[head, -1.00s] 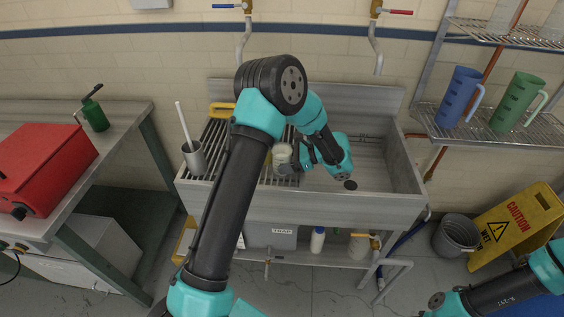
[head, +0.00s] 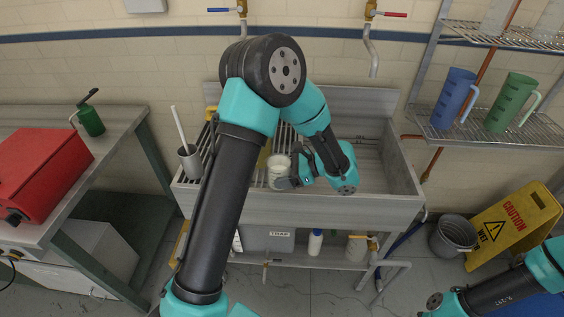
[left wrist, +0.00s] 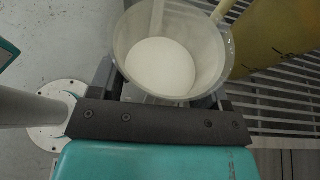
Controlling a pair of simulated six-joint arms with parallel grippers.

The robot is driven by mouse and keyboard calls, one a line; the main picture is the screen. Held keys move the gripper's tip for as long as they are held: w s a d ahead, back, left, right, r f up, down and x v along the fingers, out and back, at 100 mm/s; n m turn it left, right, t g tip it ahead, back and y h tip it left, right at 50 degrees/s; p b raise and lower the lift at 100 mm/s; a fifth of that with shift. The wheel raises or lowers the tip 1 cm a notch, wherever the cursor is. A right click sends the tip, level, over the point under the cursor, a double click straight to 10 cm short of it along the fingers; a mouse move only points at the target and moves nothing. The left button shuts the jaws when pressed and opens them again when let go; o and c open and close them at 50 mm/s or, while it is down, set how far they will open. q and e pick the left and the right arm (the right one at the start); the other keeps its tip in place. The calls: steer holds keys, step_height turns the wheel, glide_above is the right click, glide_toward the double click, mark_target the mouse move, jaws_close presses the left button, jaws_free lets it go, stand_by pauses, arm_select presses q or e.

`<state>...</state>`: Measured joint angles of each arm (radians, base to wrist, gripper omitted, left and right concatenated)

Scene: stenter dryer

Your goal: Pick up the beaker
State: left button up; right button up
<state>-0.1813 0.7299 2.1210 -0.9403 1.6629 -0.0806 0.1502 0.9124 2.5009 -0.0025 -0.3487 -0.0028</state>
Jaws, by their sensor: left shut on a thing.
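The beaker (head: 279,173) is a clear cup with white contents, over the slatted left part of the sink. In the left wrist view the beaker (left wrist: 172,50) is seen from above, its round rim open and a pale handle or rod at its upper right. My left gripper (head: 290,178) is shut on the beaker, reaching it from the right in the head view. In the left wrist view the dark fingers (left wrist: 163,92) flank the near side of the beaker.
A grey cup with a rod (head: 190,163) stands at the drainboard's left. A yellow object (head: 265,154) is just behind the beaker. The sink basin (head: 372,165) to the right looks clear. Blue (head: 454,98) and green (head: 511,101) jugs stand on the right shelf.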

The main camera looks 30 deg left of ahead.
arm_select(q)
steer(key=s+d, duration=0.4)
steer(key=s, duration=0.2)
steer(key=shift+s+r, duration=0.15)
steer(key=shift+r, duration=0.2)
steer(key=shift+a, duration=0.1)
